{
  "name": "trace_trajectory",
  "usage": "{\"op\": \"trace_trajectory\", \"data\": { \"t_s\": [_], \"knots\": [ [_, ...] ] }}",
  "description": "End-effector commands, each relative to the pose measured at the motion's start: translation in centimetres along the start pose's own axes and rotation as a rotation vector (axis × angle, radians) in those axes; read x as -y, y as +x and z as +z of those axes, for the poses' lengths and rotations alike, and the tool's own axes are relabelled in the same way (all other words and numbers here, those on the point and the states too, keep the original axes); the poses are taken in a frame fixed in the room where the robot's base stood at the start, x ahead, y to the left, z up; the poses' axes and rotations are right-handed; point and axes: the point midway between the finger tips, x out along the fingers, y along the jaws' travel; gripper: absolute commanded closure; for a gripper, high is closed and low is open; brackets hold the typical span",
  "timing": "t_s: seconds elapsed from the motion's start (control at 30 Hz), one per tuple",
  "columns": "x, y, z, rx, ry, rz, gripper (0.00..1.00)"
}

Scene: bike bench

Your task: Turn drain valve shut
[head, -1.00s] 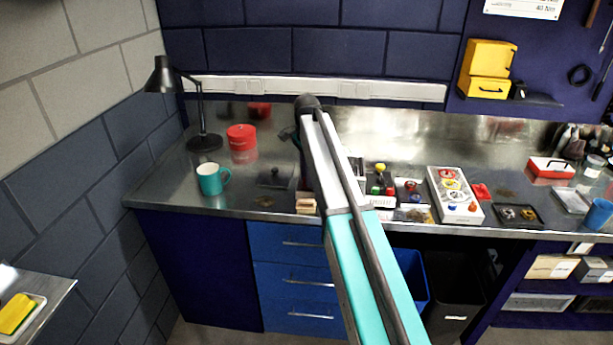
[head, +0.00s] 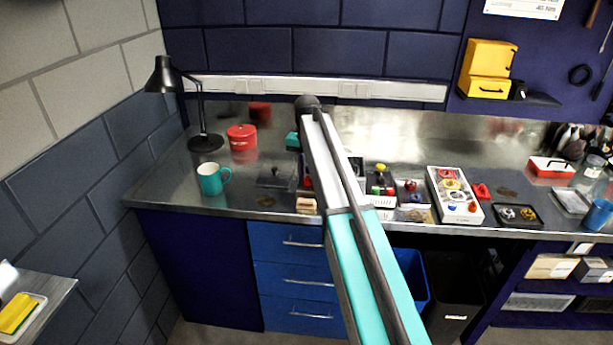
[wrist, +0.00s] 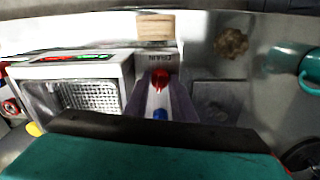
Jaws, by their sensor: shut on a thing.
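In the wrist view a red part (wrist: 160,76) sits between the tips of my gripper (wrist: 161,82), in front of an upside-down label that appears to read DRAIN. I take the red part to be the drain valve's handle. The two grey-purple fingers are closed in on it from both sides. A blue part (wrist: 160,114) shows between the fingers, closer to the palm. How far the handle is turned cannot be told. In the head view my arm hides the fingers and the valve; only a bit of teal wrist shows beside the arm.
A white box with a mesh basket (wrist: 95,96) stands left of the fingers in the wrist view. A wooden block (wrist: 155,27) lies beyond the label. A teal mug (head: 211,179), red tin (head: 241,138) and black lamp (head: 205,142) stand on the left of the bench.

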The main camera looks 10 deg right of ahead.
Motion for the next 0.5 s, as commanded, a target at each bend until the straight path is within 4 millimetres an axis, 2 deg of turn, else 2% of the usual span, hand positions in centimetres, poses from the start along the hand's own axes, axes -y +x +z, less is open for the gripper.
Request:
{"op": "trace_trajectory", "data": {
  "t_s": [0.2, 0.5],
  "knots": [
    [0.04, -0.1, -0.11, -0.003, -0.089, -0.002, 0.99],
    [0.04, -0.11, -0.13, -0.004, -0.121, -0.002, 0.99]
  ]
}}
